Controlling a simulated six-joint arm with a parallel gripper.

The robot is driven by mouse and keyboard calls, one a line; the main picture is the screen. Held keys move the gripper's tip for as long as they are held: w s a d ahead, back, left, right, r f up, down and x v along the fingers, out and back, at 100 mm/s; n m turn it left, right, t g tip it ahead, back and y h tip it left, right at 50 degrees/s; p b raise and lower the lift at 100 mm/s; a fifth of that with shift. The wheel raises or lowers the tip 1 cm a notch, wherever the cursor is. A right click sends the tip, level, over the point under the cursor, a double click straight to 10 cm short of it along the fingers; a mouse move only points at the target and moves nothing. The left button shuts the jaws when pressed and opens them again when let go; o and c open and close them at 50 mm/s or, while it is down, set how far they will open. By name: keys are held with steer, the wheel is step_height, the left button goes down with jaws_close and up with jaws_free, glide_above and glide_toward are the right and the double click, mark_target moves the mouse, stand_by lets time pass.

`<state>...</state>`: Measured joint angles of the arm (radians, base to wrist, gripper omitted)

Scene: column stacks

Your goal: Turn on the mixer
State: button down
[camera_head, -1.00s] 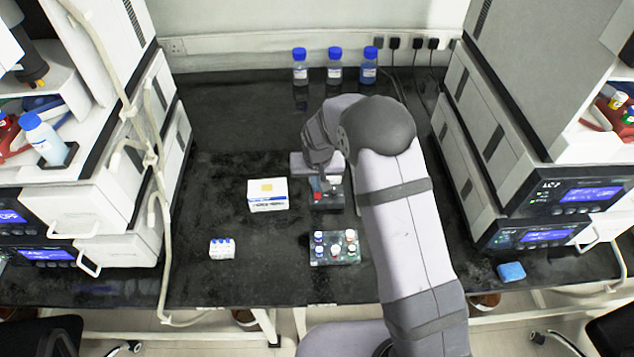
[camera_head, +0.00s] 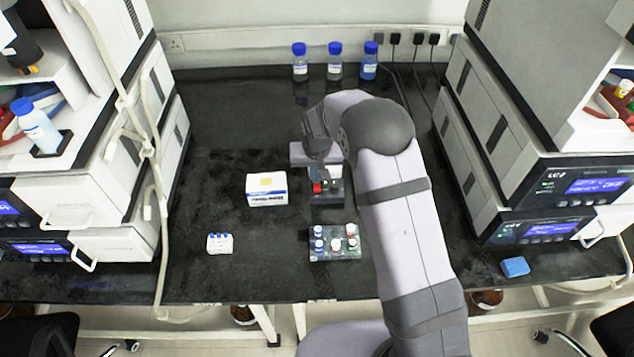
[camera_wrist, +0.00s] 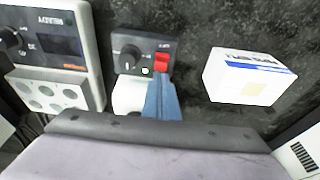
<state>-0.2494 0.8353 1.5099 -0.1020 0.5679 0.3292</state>
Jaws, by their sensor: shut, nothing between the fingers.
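The mixer (camera_head: 328,197) stands on the black bench below my gripper, partly covered by it in the head view. In the wrist view its dark front panel (camera_wrist: 125,48) has a round black knob, a lit green light (camera_wrist: 145,71) and a red switch (camera_wrist: 162,60). My gripper (camera_wrist: 161,84) is shut and empty, with its blue-grey fingertips right at the lower edge of the red switch. I cannot tell whether they touch it. In the head view my gripper (camera_head: 318,152) is over the mixer, and its fingertips are hard to make out.
A white box (camera_head: 266,189) stands left of the mixer. A grey unit with screen and holes (camera_wrist: 58,55) stands close beside the mixer. Blue-capped bottles (camera_head: 335,62) are behind.

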steer(key=shift+s+d+f, duration=0.15)
steer(key=shift+s+f, duration=0.4)
steer(key=shift+f, duration=0.1)
steer(key=shift+s+f, duration=0.15)
steer(key=shift+s, duration=0.3)
steer(key=w+r+p, duration=0.1)
steer(key=r, duration=0.1)
steer(key=r+p, duration=0.1)
steer(key=r, duration=0.1)
steer(key=w+r+p, duration=0.1)
steer(key=shift+w+a+r, duration=0.2)
steer(key=shift+w+r, duration=0.1)
steer(key=shift+r, duration=0.1)
step_height(320, 180, up, 13)
steer(key=w+a+t+b, duration=0.1)
steer(key=b, duration=0.5)
steer(key=s+d+f+g, duration=0.1)
steer(key=s+f, duration=0.2)
steer(key=s, duration=0.4)
steer(key=p+x, duration=0.2)
steer(key=x, duration=1.2)
steer(key=shift+d+f+p, duration=0.1)
steer(key=shift+d+p, duration=0.1)
steer(key=shift+p, duration=0.2)
